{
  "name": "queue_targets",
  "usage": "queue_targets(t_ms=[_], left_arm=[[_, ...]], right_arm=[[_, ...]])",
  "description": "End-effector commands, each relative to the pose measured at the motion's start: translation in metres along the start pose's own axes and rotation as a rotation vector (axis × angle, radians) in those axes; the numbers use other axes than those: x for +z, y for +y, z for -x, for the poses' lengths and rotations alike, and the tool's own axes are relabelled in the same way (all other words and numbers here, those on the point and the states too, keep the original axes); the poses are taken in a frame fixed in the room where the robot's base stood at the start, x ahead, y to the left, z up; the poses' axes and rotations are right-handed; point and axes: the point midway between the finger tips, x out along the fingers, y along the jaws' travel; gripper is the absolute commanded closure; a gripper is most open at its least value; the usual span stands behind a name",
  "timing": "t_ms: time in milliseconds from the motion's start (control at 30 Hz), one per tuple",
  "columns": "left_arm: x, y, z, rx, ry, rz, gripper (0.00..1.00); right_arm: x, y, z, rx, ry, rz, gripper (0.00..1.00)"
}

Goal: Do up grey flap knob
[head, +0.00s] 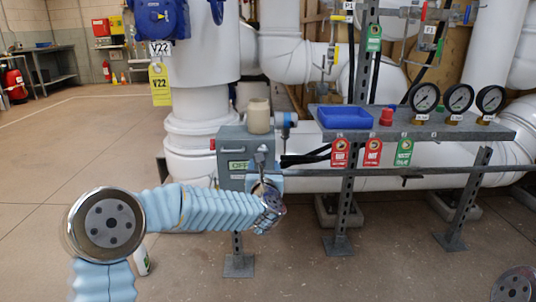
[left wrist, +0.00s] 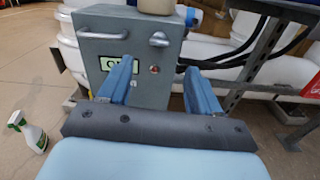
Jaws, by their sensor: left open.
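A grey metal box (head: 229,150) stands in front of the thick white pipe; its front face (left wrist: 93,62) fills the upper middle of the left wrist view. A grey knob (left wrist: 158,39) sits on that face, right of a grey bar handle (left wrist: 101,33); the knob also shows in the head view (head: 262,153). My left gripper (head: 268,197) is in front of the box's lower right part. In the left wrist view its two blue fingers (left wrist: 160,88) are apart with nothing between them, below the knob and not touching it. My right gripper is out of view.
A red button (left wrist: 154,69) and a green-lettered display (left wrist: 112,63) are on the box. A beige container (head: 259,116) stands on top. A grey shelf (head: 440,133) at right holds a blue tray (head: 344,117) and gauges (head: 459,98). A spray bottle (left wrist: 27,130) stands on the floor.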

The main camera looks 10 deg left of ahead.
Motion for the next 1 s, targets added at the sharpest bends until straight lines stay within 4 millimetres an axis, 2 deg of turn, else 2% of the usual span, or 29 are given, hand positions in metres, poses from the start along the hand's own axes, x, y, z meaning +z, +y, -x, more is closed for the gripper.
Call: queue_targets(t_ms=[200, 433, 600, 867, 1000], left_arm=[[0.000, 0.000, -0.053, 0.001, 0.002, -0.001, 0.36], [0.000, -0.001, -0.092, -0.002, 0.002, -0.002, 0.36], [-0.001, -0.001, -0.103, -0.002, 0.002, -0.005, 0.36], [-0.002, -0.001, -0.104, -0.003, 0.002, -0.005, 0.36], [-0.002, -0.001, -0.104, -0.003, 0.002, -0.005, 0.56]], right_arm=[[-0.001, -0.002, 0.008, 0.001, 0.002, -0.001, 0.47], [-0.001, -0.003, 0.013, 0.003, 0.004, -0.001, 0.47], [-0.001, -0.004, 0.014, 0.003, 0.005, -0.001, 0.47], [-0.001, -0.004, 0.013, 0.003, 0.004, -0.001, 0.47], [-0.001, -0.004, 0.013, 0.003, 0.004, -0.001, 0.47]])
